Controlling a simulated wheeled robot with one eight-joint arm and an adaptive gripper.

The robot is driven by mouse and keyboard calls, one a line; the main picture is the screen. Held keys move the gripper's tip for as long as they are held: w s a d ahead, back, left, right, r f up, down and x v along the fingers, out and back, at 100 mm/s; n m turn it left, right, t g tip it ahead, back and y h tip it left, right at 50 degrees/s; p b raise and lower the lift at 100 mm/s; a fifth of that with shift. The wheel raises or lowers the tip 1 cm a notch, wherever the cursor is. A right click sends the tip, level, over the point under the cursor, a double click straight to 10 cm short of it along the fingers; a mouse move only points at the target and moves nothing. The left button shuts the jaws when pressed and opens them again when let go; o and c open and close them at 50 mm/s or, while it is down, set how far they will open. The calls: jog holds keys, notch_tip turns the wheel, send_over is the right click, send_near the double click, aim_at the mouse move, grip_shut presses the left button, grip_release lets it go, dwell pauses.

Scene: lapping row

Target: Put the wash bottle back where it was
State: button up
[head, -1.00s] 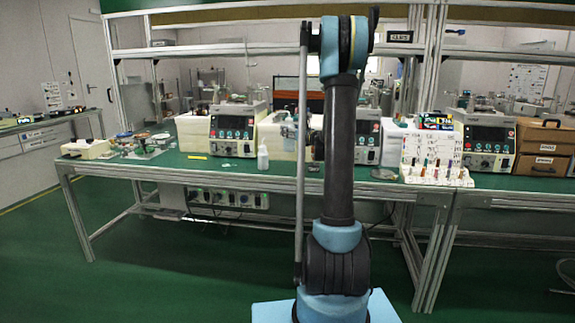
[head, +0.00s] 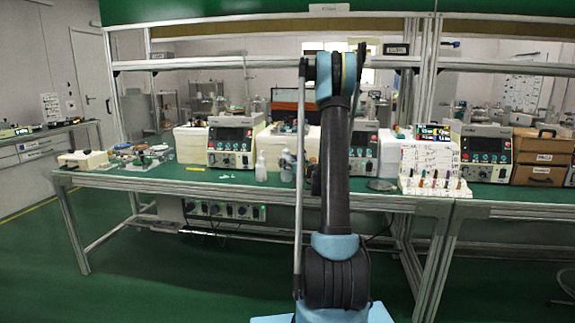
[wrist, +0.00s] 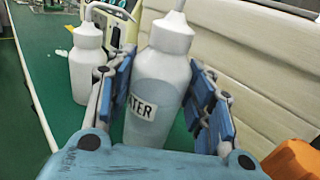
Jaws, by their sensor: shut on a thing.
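The wash bottle (wrist: 158,85), pale with a "WATER" label and a white cap and spout, stands upright between the blue pads of my gripper (wrist: 165,105) in the wrist view. My gripper is shut on its body. Its base is hidden by the gripper, so I cannot tell if it touches the bench. In the head view the held bottle (head: 287,166) shows left of my arm, low over the green bench. A second white bottle (wrist: 88,62) stands on the bench to its left, apart from it; it also shows in the head view (head: 261,167).
The green bench (head: 130,184) carries instrument boxes with displays (head: 231,146) behind the bottles. A rack of coloured vials (head: 434,186) and brown cases (head: 541,157) stand to the right. A cream box (wrist: 245,60) is close on the gripper's right. Small parts lie on the left.

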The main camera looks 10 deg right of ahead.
jog(key=shift+f, duration=0.1)
jog(key=o, duration=1.3)
jog(key=v, duration=1.2)
jog(key=s+a+n+g, duration=0.4)
jog(key=s+a+n, duration=0.35)
jog(key=s, duration=0.25)
jog(key=s+a+n+g, duration=0.4)
jog(key=s+a+n, duration=0.2)
jog(key=s+n, duration=0.3)
jog(key=s+d+f+n+g+h, duration=0.2)
jog(key=s+f+n, duration=0.1)
jog(key=s, duration=0.6)
jog(key=s+d+f+n+g+h, duration=0.2)
jog(key=s+n, duration=0.4)
jog(key=s, duration=0.3)
jog(key=s+d+f+n+g+h, duration=0.1)
jog(key=s+d+f+n+h, duration=0.2)
jog(key=s, duration=0.6)
jog(key=shift+d+f+n+g+h, duration=0.25)
jog(key=shift+f+n+g+h, duration=0.25)
jog(key=shift+f+n, duration=0.6)
jog(key=shift+r, duration=0.15)
